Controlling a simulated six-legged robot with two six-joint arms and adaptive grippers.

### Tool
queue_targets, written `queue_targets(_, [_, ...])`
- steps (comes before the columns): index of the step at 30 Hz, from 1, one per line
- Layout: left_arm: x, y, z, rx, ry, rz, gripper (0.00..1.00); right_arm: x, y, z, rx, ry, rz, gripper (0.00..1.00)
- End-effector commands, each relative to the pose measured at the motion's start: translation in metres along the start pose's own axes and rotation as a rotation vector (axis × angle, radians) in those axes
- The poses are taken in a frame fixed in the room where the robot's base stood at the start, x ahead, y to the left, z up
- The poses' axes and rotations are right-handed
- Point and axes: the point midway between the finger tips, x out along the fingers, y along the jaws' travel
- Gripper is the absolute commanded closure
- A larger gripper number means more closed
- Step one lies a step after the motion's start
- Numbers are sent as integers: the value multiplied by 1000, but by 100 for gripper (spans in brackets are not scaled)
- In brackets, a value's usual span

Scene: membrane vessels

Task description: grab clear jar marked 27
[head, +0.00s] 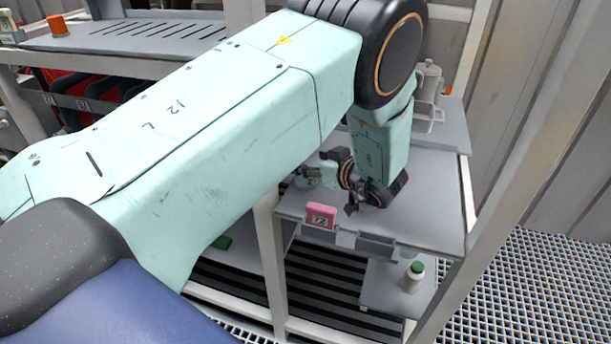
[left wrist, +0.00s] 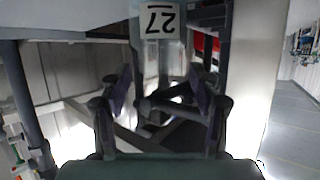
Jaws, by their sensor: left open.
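The clear jar marked 27 (left wrist: 158,52) shows in the left wrist view at the top middle, with its white label upside down in the picture. My left gripper (left wrist: 160,88) is open there, with one finger to each side below the label. I cannot tell whether the fingers touch the jar. In the head view my left gripper (head: 332,183) is low over the grey shelf (head: 430,225), pointing left. A small clear thing (head: 307,179) beside its fingers looks like the jar, partly hidden. My right gripper is not in view.
A pink block with a number label (head: 321,216) stands at the shelf's front edge, close to my gripper. A grey canister (head: 430,82) stands at the shelf's back. A white bottle with a green cap (head: 413,277) stands lower down. A rack post (head: 270,255) rises at left.

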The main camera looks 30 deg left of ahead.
Motion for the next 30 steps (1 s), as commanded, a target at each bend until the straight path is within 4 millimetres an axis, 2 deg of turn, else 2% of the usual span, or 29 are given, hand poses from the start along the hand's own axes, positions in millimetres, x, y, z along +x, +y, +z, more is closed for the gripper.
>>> queue_targets(15, [68, -1, -1, -2, -1, -3, 38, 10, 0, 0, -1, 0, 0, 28])
queue_targets(24, [72, 0, -2, 0, 0, -1, 38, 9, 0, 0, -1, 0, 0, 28])
queue_targets(30, [72, 0, -2, 0, 0, -1, 54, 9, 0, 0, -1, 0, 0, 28])
